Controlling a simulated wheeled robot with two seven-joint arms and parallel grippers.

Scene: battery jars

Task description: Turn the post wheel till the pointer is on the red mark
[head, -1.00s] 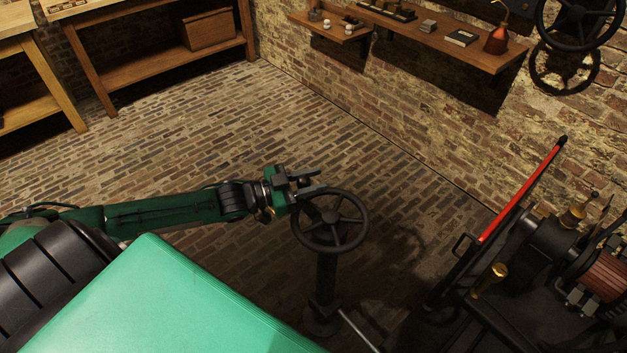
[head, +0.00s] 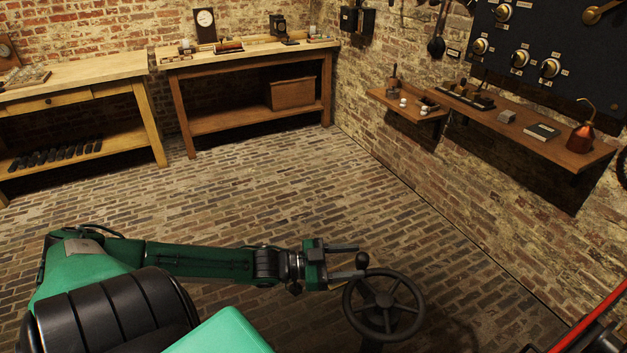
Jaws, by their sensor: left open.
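The post wheel (head: 384,300) is a dark spoked handwheel at the bottom of the head view, right of centre. A dark rounded knob (head: 362,260) shows at its upper left rim. My left gripper (head: 352,261) is at that upper left side with its two fingers apart, pointing right. The fingertips are close to the knob, and I cannot tell whether they touch it. Nothing is visibly held. The wheel's post is mostly cut off by the lower edge. I see no pointer or red mark. My right gripper is not in view.
A red bar (head: 600,318) crosses the lower right corner. A wall shelf (head: 560,145) holds a copper oil can (head: 582,138) and a book. Two wooden benches (head: 245,58) stand at the back. The brick floor (head: 250,190) between is clear.

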